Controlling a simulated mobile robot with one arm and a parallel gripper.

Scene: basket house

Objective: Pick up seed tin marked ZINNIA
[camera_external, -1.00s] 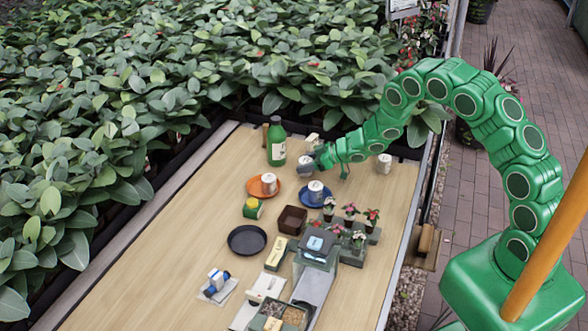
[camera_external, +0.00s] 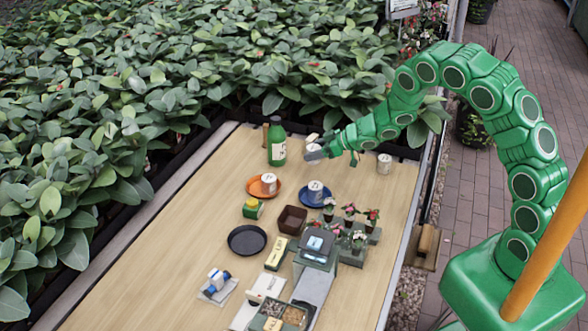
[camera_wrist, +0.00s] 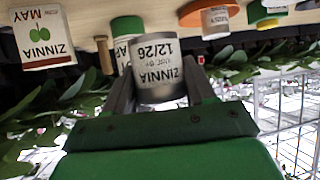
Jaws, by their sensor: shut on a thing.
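The seed tin marked ZINNIA (camera_wrist: 157,75), a grey-white cylinder also reading 12/26, is between the two fingers of my gripper (camera_wrist: 160,88) in the wrist view. The fingers are shut on its sides, and its lettering appears upside down. In the external view, my gripper (camera_external: 316,153) is at the far part of the table, right of the green bottle (camera_external: 277,143). The tin (camera_external: 312,147) is partly hidden there by the gripper and appears raised off the table. A separate card or box with ZINNIA and MAY (camera_wrist: 43,38) shows at the left of the wrist view.
White tins stand on an orange saucer (camera_external: 257,191) and a blue saucer (camera_external: 306,199); another white tin (camera_external: 384,164) is at the right. Small potted plants (camera_external: 350,217), a brown box (camera_external: 291,220) and a black plate (camera_external: 247,240) are nearer. Dense foliage (camera_external: 150,90) borders the table.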

